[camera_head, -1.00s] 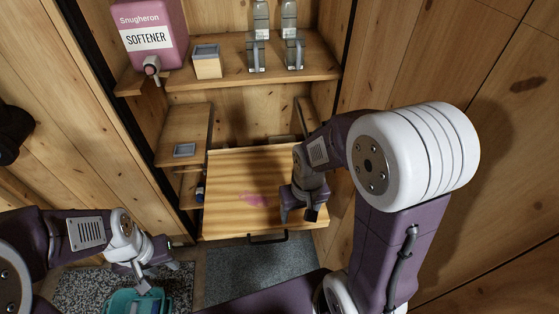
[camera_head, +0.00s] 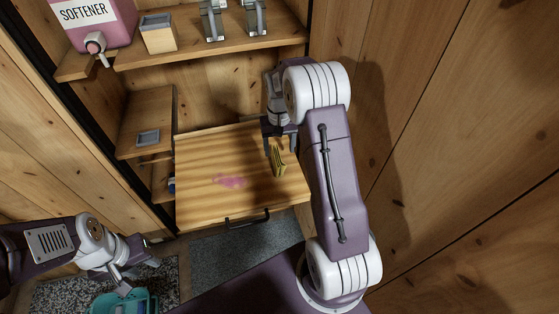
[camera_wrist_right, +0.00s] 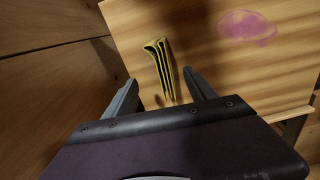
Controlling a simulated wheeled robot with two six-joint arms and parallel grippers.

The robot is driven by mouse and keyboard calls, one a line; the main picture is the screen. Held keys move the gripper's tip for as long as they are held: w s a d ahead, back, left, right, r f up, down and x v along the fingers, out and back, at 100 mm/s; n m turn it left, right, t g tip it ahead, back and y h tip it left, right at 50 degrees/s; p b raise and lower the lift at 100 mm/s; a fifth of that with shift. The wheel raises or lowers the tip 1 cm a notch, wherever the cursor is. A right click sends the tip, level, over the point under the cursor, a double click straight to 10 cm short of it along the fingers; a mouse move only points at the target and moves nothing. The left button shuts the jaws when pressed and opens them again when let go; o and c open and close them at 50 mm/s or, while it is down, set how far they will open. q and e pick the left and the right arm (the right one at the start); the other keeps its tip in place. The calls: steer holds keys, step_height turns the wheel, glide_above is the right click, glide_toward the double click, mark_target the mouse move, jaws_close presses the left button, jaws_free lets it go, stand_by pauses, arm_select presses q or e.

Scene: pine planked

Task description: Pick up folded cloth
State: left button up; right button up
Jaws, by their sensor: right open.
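The folded cloth (camera_head: 278,164) is a small yellow and dark layered piece. It stands on edge near the right side of the pull-out wooden board (camera_head: 205,205). My right gripper (camera_head: 280,143) is close to the cloth at its far end. In the right wrist view the cloth (camera_wrist_right: 160,62) shows between and beyond the open fingers (camera_wrist_right: 160,84), with nothing held; I cannot tell whether they touch it. My left gripper (camera_head: 142,276) is open and empty at lower left, near a teal basket (camera_head: 104,304).
A pink stain (camera_head: 230,181) marks the board, which has a dark handle (camera_head: 247,219) at its front. Shelves behind hold a softener dispenser (camera_head: 92,22), a wooden box (camera_head: 158,34) and grey dispensers (camera_head: 213,20). A wooden wall (camera_head: 420,130) stands close on the right.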

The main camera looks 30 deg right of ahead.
mark_target(279, 153)
step_height(279, 153, down, 5)
jaws_close()
step_height(279, 153, up, 10)
steer(key=shift+r+p, duration=0.1)
steer(key=shift+p, duration=0.35)
